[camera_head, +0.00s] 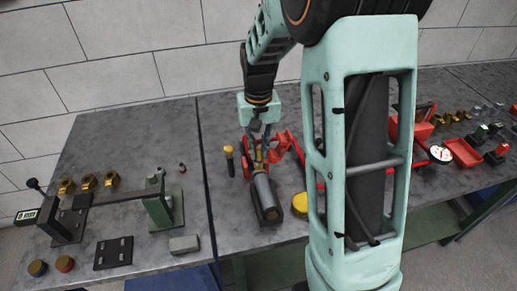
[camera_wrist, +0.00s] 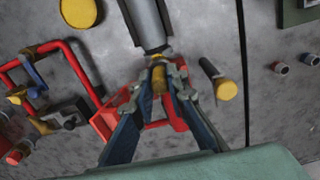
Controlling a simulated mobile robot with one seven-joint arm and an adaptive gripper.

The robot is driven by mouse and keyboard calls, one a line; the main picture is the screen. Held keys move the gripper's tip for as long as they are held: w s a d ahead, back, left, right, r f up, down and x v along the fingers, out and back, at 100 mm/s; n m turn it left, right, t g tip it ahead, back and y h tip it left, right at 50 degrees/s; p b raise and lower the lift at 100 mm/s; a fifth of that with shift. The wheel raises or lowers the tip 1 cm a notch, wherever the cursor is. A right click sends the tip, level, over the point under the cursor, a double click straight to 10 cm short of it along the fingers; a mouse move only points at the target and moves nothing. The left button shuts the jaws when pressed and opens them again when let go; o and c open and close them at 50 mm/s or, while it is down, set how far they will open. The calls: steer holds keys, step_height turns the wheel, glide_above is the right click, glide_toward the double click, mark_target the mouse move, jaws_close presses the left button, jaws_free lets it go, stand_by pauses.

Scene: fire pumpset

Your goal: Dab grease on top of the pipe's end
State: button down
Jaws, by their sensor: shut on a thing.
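The grey pipe (camera_head: 264,192) lies on the bench in front of the red vise. In the wrist view the pipe (camera_wrist: 148,22) comes in from the top, and its near end is right by my fingertips. My gripper (camera_wrist: 160,77) points down at that end and is shut on a small yellow-brown piece (camera_wrist: 159,84), perhaps a grease brush. Whether this piece touches the pipe's end or is just above it, I cannot tell. In the head view my gripper (camera_head: 261,135) is over the vise, and the fingertips are partly hard to make out.
The red vise (camera_wrist: 107,120) stands beside and below my fingers. A yellow-topped dark tool (camera_head: 229,154) is to the left, and a round yellow-lidded tin (camera_head: 300,203) to the right. Brass fittings (camera_head: 89,183) and a green-posted stand (camera_head: 162,208) are on the left bench.

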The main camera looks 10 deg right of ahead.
steer(key=shift+s, duration=0.1)
steer(key=shift+s, duration=1.1)
steer(key=shift+w, duration=0.15)
steer(key=shift+w, duration=1.1)
steer(key=shift+s, duration=0.15)
stand_by(0.7)
steer(key=shift+s, duration=1.1)
steer(key=shift+w, duration=0.15)
stand_by(0.9)
steer(key=shift+w, duration=1.1)
steer(key=shift+s, duration=0.15)
stand_by(0.7)
